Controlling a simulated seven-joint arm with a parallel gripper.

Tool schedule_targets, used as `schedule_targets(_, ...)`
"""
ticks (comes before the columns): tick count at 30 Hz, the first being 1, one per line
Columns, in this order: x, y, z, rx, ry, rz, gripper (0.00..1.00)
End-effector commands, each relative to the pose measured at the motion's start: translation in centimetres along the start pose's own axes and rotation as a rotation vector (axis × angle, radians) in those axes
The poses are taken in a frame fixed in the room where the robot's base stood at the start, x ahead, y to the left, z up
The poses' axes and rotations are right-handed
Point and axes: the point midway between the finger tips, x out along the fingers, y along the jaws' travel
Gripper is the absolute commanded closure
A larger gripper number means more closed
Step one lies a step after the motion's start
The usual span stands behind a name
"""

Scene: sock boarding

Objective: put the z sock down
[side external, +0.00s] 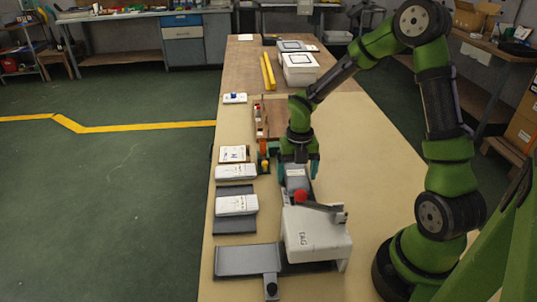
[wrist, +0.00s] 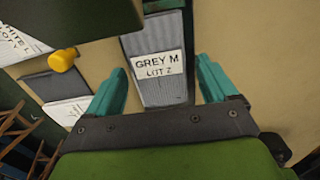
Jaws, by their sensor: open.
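My gripper (side external: 298,169) points down over the table, just behind the white box-shaped device. In the wrist view my gripper (wrist: 161,68) has its two teal fingers wide apart. Between and beyond them lies a flat grey ribbed piece (wrist: 163,92) with a white label reading "GREY M LOT Z". This seems to be the z sock; clear gaps show between it and both fingers. In the side view a grey piece (side external: 297,183) shows beneath the fingers; its contact with the table is hidden.
The white device (side external: 316,236) with a red knob (side external: 301,196) stands close in front of my gripper. The table's right side is clear.

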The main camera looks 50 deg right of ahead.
Motion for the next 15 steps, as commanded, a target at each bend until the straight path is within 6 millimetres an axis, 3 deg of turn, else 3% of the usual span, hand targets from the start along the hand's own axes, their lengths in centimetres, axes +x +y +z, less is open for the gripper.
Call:
schedule_targets(8, -1.1, 0.0, 0.1, 0.003, -0.003, 0.001, 0.14)
schedule_targets(15, -5.9, 0.0, 0.2, 0.004, -0.007, 0.002, 0.14)
